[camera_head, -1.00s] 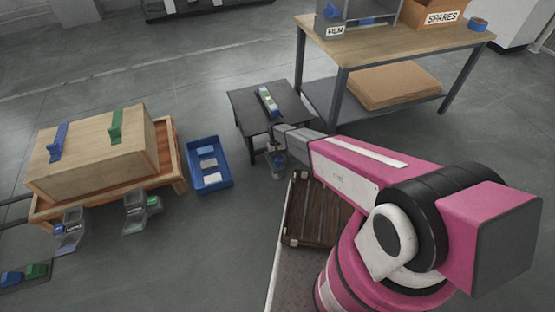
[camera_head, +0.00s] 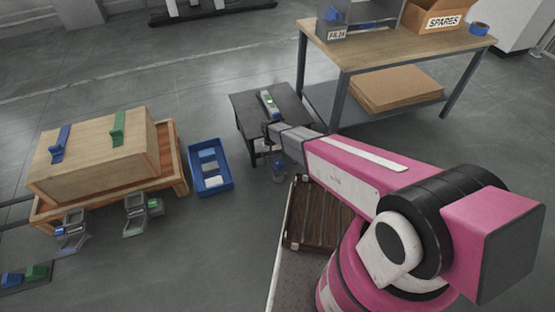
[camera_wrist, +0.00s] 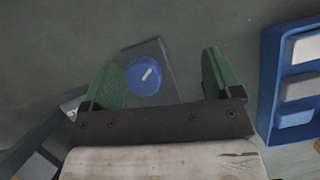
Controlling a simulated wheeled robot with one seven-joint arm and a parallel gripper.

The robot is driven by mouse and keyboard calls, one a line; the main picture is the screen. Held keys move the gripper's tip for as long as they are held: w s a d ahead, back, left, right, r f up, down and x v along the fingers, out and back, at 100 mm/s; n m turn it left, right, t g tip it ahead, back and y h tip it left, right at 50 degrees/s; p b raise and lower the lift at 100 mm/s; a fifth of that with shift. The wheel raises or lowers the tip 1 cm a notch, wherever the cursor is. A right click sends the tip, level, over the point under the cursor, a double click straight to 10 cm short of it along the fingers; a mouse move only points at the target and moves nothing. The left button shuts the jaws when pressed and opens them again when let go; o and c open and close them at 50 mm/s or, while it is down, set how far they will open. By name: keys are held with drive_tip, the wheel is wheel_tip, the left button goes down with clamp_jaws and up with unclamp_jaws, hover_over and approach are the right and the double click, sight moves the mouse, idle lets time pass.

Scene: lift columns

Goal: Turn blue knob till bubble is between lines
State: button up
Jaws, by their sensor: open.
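The blue knob (camera_wrist: 144,76) has a white pointer line and sits on a grey plate in the wrist view. A spirit level (camera_head: 268,102) with a green vial lies on the table. Its bubble and lines are too small to read.
A blue bin (camera_head: 226,184) with several pale and blue blocks stands left of the low table, and its edge shows at right in the wrist view. A wooden crate (camera_head: 100,160) is further left. A workbench (camera_head: 400,45) stands at the back right.

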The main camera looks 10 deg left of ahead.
drive_tip(key=s+a+r, duration=0.3)
drive_tip(key=s+r, duration=0.1)
drive_tip(key=s, duration=0.2)
idle(0.5)
drive_tip(key=w+d+r+m+t+y, duration=0.1)
drive_tip(key=w+d+r, duration=0.1)
drive_tip(key=d+r, duration=0.8)
drive_tip(key=w+d+r+m+t+y, duration=0.1)
drive_tip(key=w+d+r, duration=0.1)
drive_tip(key=d+r, duration=0.75)
drive_tip(key=s+d+r, duration=0.1)
drive_tip(key=d+r, duration=0.2)
drive_tip(key=d, duration=0.4)
drive_tip(key=s+d+r+m+t, duration=0.1)
drive_tip(key=s+d+r, duration=0.1)
drive_tip(key=d+r, duration=0.2)
drive_tip(key=s+d+r+m+t, duration=0.1)
drive_tip(key=d+r, duration=0.3)
drive_tip(key=d, duration=0.7)
drive_tip(key=shift+s, duration=0.35)
drive_tip(key=shift+o, duration=0.2)
drive_tip(key=shift+f, duration=0.1)
